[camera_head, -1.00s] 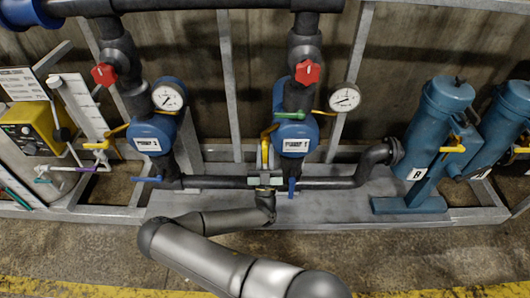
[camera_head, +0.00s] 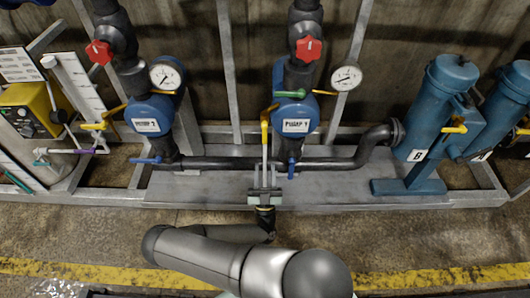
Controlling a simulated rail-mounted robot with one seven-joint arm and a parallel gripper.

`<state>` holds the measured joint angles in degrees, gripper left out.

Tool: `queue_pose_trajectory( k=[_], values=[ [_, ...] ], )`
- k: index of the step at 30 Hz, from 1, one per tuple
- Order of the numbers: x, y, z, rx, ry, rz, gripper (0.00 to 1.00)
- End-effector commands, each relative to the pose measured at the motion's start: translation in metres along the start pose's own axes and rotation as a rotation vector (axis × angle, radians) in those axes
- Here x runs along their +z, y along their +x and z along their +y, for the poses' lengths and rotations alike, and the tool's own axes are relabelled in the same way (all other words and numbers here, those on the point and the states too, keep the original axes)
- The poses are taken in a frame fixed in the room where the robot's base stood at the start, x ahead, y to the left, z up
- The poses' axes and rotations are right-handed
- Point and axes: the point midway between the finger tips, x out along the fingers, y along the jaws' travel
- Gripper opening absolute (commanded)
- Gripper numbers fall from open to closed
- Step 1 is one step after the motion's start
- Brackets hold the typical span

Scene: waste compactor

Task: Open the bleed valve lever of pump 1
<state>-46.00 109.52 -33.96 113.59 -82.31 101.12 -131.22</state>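Pump 1 (camera_head: 296,126) is the blue round unit in the middle, with its name on a white label. A green lever (camera_head: 265,112) sticks out to the left of its top, and a yellow lever (camera_head: 323,92) to the right. A blue lever (camera_head: 291,169) hangs below it. My gripper (camera_head: 265,155) is in front and left of the pump, fingers pointing at it.
A red knob (camera_head: 308,48) and a gauge (camera_head: 346,77) sit above pump 1. Pump 2 (camera_head: 148,125) stands to the left, with a yellow box (camera_head: 27,110) beyond it. Blue filter cylinders (camera_head: 440,97) stand at the right. The floor in front is clear, with a yellow line (camera_head: 100,273).

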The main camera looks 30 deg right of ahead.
Motion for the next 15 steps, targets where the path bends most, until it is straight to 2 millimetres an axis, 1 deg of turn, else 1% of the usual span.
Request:
queue_pose_trajectory(
  k=[1, 6, 10, 15],
  values=[
    [0.001, -0.011, 0.0, -0.002, 0.0, -0.001, 0.37],
    [0.001, -0.036, 0.0, -0.002, 0.0, 0.0, 0.37],
    [0.0, -0.045, 0.0, 0.0, -0.001, 0.0, 0.37],
    [0.0, -0.047, 0.0, 0.0, -0.001, 0.001, 0.37]
  ],
)
